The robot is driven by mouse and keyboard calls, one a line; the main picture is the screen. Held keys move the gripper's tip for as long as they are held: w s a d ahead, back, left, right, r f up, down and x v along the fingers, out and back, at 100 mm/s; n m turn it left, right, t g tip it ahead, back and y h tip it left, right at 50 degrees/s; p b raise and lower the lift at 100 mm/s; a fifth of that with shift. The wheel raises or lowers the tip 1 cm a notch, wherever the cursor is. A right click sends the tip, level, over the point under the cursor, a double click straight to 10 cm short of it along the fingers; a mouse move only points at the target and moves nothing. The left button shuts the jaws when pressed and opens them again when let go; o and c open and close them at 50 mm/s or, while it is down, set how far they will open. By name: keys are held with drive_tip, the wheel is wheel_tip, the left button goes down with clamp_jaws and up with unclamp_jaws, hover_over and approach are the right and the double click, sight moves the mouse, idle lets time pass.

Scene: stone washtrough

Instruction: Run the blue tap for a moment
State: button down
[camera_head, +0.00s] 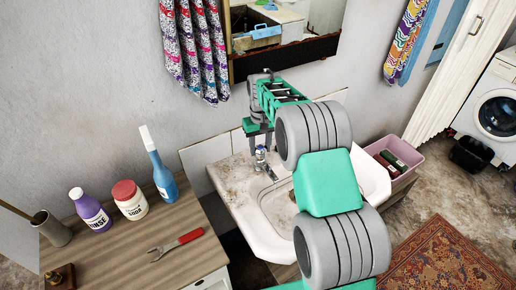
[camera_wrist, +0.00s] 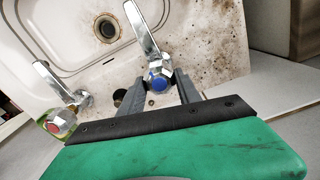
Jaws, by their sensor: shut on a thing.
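The blue tap (camera_wrist: 157,80), with a blue-capped knob and a chrome spout, stands at the back of the stone washtrough (camera_wrist: 215,65). In the head view the blue tap (camera_head: 261,152) shows at the back edge of the trough (camera_head: 236,187). My gripper (camera_wrist: 158,86) has one finger on each side of the blue knob and is shut on it. In the head view my gripper (camera_head: 258,135) reaches down over the tap from above. A red-capped tap (camera_wrist: 62,122) stands to the left in the wrist view. No running water can be made out.
A drain hole (camera_wrist: 106,29) lies in the basin. A mirror (camera_head: 285,50) hangs behind my arm.

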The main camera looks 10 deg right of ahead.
drive_tip(key=shift+s+m, duration=0.1)
drive_tip(key=shift+m, duration=0.9)
drive_tip(key=c, duration=1)
unclamp_jaws()
drive_tip(key=shift+a, duration=0.2)
drive_tip(key=shift+c, duration=0.2)
drive_tip(key=shift+o, duration=1)
drive_tip(key=shift+d, duration=0.15)
wheel_tip(320, 180, up, 8)
drive_tip(key=shift+f+b, duration=0.1)
drive_tip(key=shift+b, duration=0.6)
